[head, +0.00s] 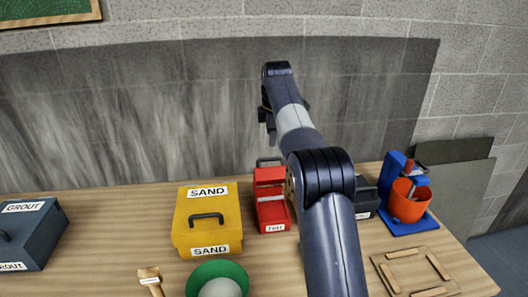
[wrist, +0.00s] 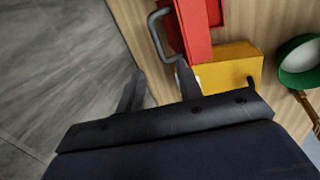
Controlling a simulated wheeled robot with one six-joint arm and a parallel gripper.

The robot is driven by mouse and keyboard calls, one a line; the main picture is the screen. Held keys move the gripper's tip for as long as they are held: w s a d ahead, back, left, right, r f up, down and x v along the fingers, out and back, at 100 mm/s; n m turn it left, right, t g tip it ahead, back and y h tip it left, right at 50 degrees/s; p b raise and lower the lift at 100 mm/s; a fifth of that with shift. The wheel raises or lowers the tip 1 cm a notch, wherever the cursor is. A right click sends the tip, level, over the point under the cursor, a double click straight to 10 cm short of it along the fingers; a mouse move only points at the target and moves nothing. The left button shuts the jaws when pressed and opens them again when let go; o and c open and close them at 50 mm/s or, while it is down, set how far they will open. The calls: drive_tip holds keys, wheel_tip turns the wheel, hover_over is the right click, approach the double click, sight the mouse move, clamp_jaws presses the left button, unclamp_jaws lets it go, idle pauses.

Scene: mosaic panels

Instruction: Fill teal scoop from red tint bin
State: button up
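The red tint bin (head: 273,216), labelled TINT, stands on the table just left of my arm. Its lid appears raised at the back with the handle up. In the wrist view the red bin (wrist: 196,38) is at the top with its grey handle, just beyond my right finger. My gripper (wrist: 158,88) is open with nothing between its fingers. In the head view my gripper (head: 267,118) is up above the bin, partly hidden by my arm. I cannot make out a teal scoop in either view.
A yellow sand bin (head: 208,220) is left of the red bin, a grout bin (head: 38,240) farther left. A green bowl (head: 208,271) is in front. A dark bin (head: 366,199), an orange cup (head: 406,205) with tools on a blue stand and a wooden frame (head: 404,254) are right.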

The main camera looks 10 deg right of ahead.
drive_tip(key=x, duration=1)
drive_tip(key=shift+w+f+p, duration=0.2)
drive_tip(key=shift+f+p, duration=0.05)
drive_tip(key=shift+p, duration=0.1)
clamp_jaws()
